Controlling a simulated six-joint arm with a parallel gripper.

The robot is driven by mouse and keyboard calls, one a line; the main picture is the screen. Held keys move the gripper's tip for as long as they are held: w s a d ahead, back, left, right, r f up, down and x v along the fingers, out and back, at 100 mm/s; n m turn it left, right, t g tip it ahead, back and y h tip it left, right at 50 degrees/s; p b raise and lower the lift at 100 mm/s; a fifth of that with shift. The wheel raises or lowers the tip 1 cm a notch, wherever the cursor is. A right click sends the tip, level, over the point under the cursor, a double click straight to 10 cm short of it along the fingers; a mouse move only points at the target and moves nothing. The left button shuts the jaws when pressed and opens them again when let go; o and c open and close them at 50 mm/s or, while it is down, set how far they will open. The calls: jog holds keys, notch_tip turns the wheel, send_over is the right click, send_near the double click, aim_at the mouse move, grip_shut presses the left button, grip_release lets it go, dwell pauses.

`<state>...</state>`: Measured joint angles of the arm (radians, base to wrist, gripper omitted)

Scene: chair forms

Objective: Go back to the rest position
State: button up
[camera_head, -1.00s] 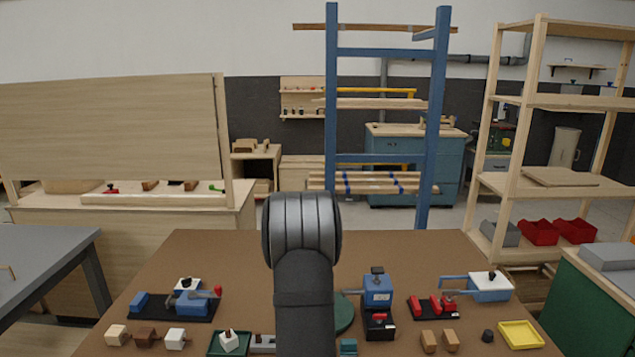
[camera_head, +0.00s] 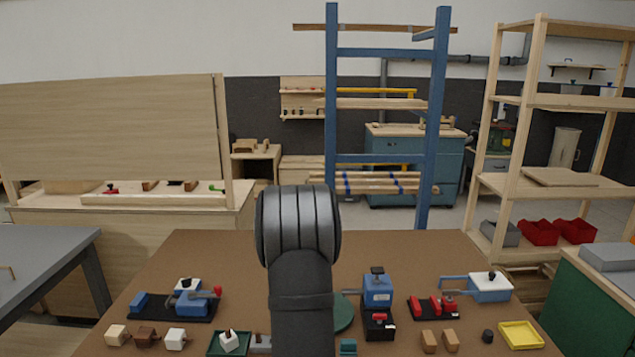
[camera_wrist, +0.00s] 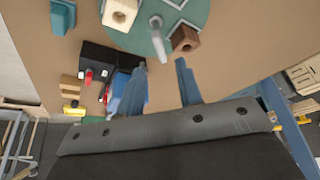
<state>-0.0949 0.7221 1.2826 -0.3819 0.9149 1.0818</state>
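My gripper (camera_wrist: 161,82) shows in the wrist view with its two blue-grey fingers apart and nothing between them. It is above the brown table (camera_wrist: 225,60), near the green disc (camera_wrist: 200,12). On the disc are a light wooden block with a hole (camera_wrist: 119,13), a grey peg (camera_wrist: 157,38) and a brown block (camera_wrist: 185,40). In the head view my arm rises in the middle of the table and hides part of the disc (camera_head: 343,313). My gripper itself is hidden there.
A blue press (camera_head: 377,291) stands right of my arm, with a red-and-black fixture (camera_head: 434,307) further right. A blue clamp device (camera_head: 190,301) is at left. Small blocks, a green tray (camera_head: 229,343) and a yellow tray (camera_head: 521,335) line the front. The table's back is clear.

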jog(key=v, duration=1.2)
jog(key=x, duration=1.7)
jog(key=shift+f, duration=0.2)
jog(key=shift+w+d+f, duration=0.1)
jog(key=shift+f, duration=0.05)
jog(key=shift+n, duration=0.6)
jog(key=n+t+y, duration=0.1)
jog(key=n, duration=0.1)
jog(key=shift+d+n, duration=0.15)
jog(key=shift+n, duration=0.25)
jog(key=shift+d+n+y, duration=0.15)
jog(key=shift+n+y, duration=0.75)
jog(key=shift+n, duration=1)
jog(key=shift+n, duration=0.3)
jog(key=shift+s, duration=0.25)
